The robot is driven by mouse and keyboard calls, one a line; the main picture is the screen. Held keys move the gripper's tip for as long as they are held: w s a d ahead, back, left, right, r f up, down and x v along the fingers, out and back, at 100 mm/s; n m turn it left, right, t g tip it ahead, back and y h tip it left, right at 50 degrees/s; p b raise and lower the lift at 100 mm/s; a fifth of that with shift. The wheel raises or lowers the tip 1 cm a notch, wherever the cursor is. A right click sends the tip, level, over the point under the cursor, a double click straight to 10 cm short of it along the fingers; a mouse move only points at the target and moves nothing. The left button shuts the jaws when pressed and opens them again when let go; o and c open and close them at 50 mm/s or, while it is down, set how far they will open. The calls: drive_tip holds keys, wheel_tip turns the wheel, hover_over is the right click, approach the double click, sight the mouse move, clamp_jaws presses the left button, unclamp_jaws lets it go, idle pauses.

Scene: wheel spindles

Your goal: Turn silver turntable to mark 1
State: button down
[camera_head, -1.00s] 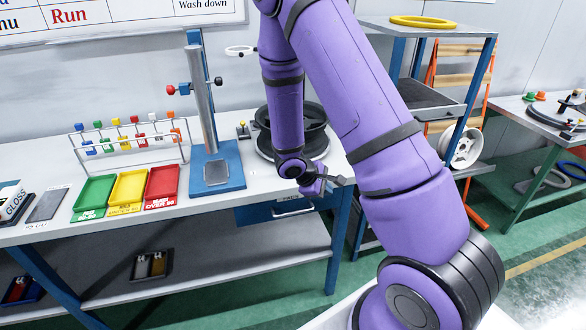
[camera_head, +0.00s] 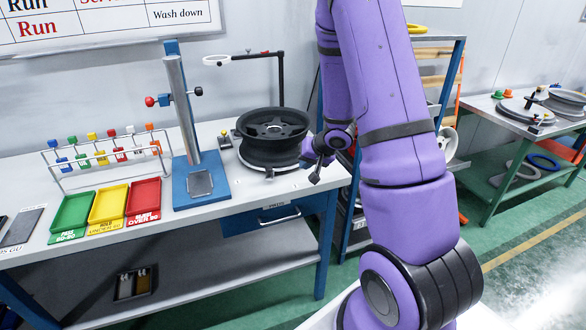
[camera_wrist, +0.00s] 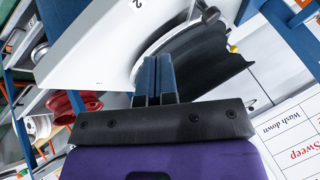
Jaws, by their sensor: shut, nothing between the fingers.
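The silver turntable (camera_head: 255,166) is on the bench under a black wheel (camera_head: 272,128), which hides most of it. My gripper (camera_head: 316,176) is in front of the wheel's right side, near the bench's front right corner; its fingers are small there. In the wrist view the blue fingers (camera_wrist: 154,72) are together and empty. Their tips lie close to the turntable's pale curved rim (camera_wrist: 158,45) and the wheel's dark side (camera_wrist: 205,62); I cannot tell whether they touch. A label "2" (camera_wrist: 137,4) shows on the white bench top. Mark 1 is not readable.
A magnifier on a black post (camera_head: 280,80) stands behind the wheel. A blue shelf rack (camera_head: 455,85) is on the right.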

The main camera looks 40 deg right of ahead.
sight(271, 175)
drive_tip(key=x, duration=0.9)
drive_tip(key=shift+w+f, duration=0.1)
drive_tip(key=shift+f, duration=0.15)
drive_tip(key=shift+w+a+r, duration=0.15)
drive_tip(key=shift+w+a, duration=0.5)
drive_tip(key=shift+a, duration=0.25)
drive_tip(key=shift+w+a, duration=0.6)
drive_tip(key=shift+a, duration=0.1)
drive_tip(key=shift+w+a+m+h, duration=0.25)
drive_tip(key=shift+w+a+m, duration=0.15)
drive_tip(key=shift+a, duration=0.15)
drive_tip(key=shift+w+a+m+h, duration=0.25)
drive_tip(key=shift+w+a+m, duration=0.1)
drive_tip(key=shift+a, duration=0.2)
drive_tip(key=shift+w+a+m+h, duration=0.6)
drive_tip(key=shift+w+a+m, duration=0.15)
drive_tip(key=shift+a, duration=0.1)
drive_tip(key=shift+w+a, duration=0.75)
drive_tip(key=shift+w, duration=0.25)
drive_tip(key=shift+w+a, duration=0.75)
drive_tip(key=shift+w, duration=0.3)
